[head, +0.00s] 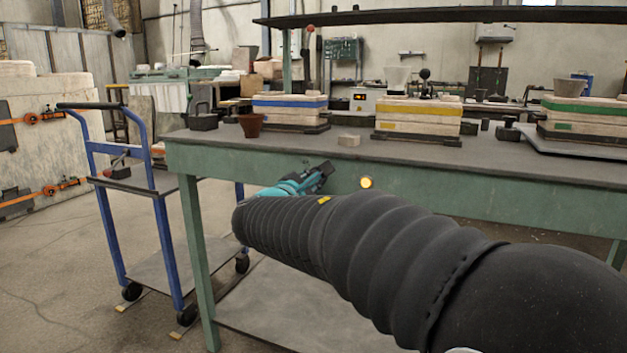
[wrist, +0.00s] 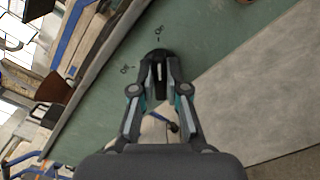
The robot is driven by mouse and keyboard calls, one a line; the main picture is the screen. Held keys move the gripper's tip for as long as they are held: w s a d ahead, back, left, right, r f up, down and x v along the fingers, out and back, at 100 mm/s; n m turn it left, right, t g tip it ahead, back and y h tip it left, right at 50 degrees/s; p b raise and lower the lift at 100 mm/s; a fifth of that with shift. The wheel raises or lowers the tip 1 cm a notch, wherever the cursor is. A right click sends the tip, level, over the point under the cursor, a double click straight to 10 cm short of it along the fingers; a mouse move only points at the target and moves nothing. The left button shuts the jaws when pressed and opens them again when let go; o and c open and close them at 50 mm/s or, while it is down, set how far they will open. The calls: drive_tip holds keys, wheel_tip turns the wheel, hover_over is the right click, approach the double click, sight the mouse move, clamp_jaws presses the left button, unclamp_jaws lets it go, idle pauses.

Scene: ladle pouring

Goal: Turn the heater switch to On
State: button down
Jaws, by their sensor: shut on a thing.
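The heater switch is a dark round knob with a pale line (wrist: 158,72) on the green front panel of the bench, seen in the wrist view. My gripper (wrist: 160,84) is shut on it, with a finger on each side. The pale line runs nearly up the picture, towards one of two small dark marks on the panel; I cannot read them. In the head view my gripper (head: 321,175) is at the panel's front, and the switch is hidden by it. A round amber lamp (head: 366,182) glows on the panel to its right.
A blue trolley (head: 163,225) stands left of the bench. Floor further left is clear.

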drive_tip(key=c, duration=1.2)
unclamp_jaws()
drive_tip(key=v, duration=1.2)
